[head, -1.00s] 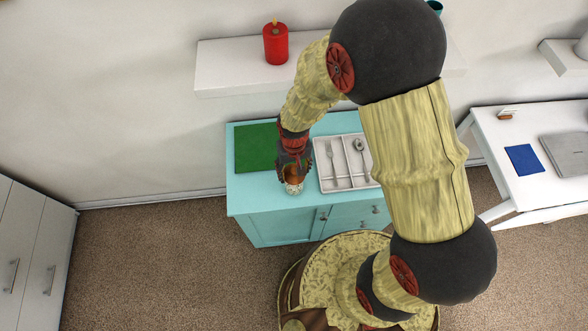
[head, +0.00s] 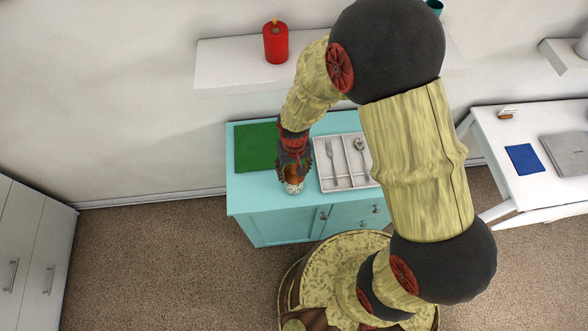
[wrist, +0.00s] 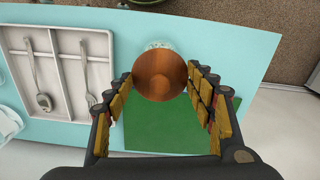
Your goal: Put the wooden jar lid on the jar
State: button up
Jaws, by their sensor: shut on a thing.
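The wooden jar lid (wrist: 160,74) is a round brown disc held between the fingers of my gripper (wrist: 160,79) in the wrist view. In the head view my gripper (head: 293,169) is at the front of the turquoise cabinet top, with the lid partly hidden between its fingers. The pale, patterned jar (head: 293,187) shows just below the lid there. In the wrist view only a sliver of the jar (wrist: 158,45) shows past the lid's edge. The lid is over or at the jar's mouth; whether they touch I cannot tell.
A green board (head: 253,147) lies on the turquoise cabinet top (head: 245,187), left of my gripper. A white cutlery tray (head: 342,187) with forks and a spoon is close on the right. A white shelf (head: 235,77) with a red candle (head: 276,43) hangs behind.

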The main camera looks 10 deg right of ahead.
jog(key=o, duration=1.1)
jog(key=shift+c, duration=0.2)
jog(key=o, duration=0.4)
jog(key=shift+o, duration=1.4)
jog(key=shift+r+p, duration=2.5)
jog(key=shift+r, duration=1)
